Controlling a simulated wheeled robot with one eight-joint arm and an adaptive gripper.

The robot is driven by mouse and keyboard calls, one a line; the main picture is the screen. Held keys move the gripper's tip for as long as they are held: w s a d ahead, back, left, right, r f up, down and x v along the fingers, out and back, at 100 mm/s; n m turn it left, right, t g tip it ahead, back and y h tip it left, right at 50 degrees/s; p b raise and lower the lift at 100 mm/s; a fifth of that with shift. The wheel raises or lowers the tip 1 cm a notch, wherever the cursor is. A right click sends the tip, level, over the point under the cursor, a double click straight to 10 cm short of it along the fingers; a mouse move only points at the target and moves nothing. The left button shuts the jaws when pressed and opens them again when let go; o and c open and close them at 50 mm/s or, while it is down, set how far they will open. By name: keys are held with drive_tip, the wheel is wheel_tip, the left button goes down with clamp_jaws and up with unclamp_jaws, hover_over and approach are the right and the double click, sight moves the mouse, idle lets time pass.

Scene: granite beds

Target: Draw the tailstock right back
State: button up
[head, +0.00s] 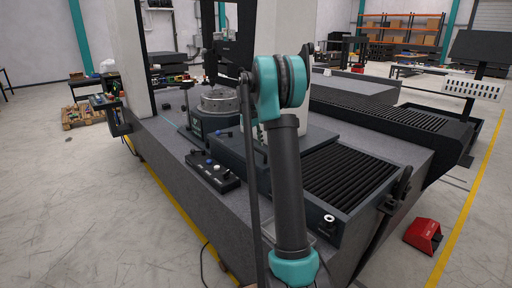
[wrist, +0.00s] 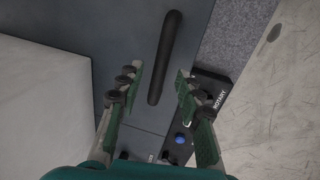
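In the wrist view a long black bar handle (wrist: 166,55) runs up a flat dark grey face (wrist: 125,50). My gripper (wrist: 158,82) is open, one finger on each side of the handle's lower end in the picture. Neither finger is seen touching it, and I cannot tell the gap in depth. In the head view the dark grey housing (head: 232,150) sits on the granite bed, partly behind my arm. My gripper is hidden there. Which part is the tailstock is not clear; a pale block (wrist: 40,95) fills the left of the wrist view.
A control box (head: 213,172) with a blue knob (wrist: 180,138) sits close by on the right in the wrist view. In the head view a round rotary unit (head: 220,100) stands behind, ribbed black bellows (head: 345,175) lie to the right, and a red pedal (head: 422,235) is on the floor.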

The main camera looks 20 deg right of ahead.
drive_tip(key=shift+d+f, duration=0.15)
drive_tip(key=shift+f, duration=0.65)
drive_tip(key=shift+c, duration=0.4)
clamp_jaws()
